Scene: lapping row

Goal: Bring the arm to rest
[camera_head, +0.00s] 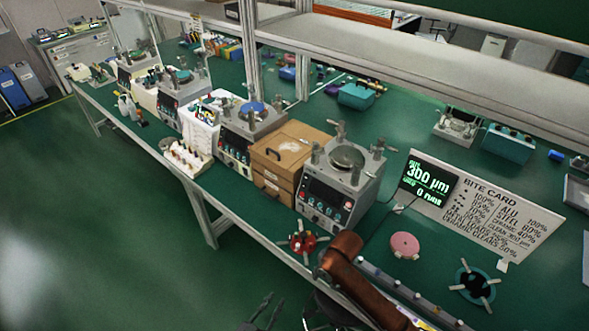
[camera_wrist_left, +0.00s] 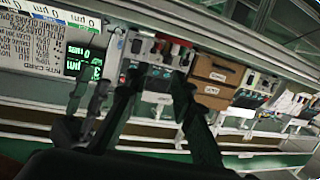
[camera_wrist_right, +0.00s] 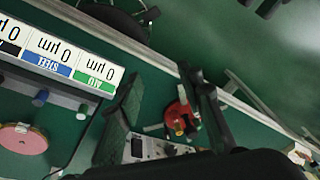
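My left gripper (camera_head: 262,312) is at the bottom edge of the head view, over the floor in front of the bench. In the left wrist view its two dark fingers (camera_wrist_left: 155,75) stand apart with nothing between them; the bench lies well beyond. My right gripper is not clearly seen in the head view. In the right wrist view its fingers (camera_wrist_right: 160,75) are spread and empty. A red part with light arms (camera_wrist_right: 180,118) shows beyond them, apart from the fingers; it also shows on the bench front in the head view (camera_head: 303,242).
The green bench holds a lapping machine (camera_head: 340,183), wooden boxes (camera_head: 288,160), a bite card (camera_head: 490,205), a pink disc (camera_head: 405,244) and a teal ring (camera_head: 474,285). A dark round thing (camera_wrist_right: 120,14) stands by the bench edge. Floor at left is clear.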

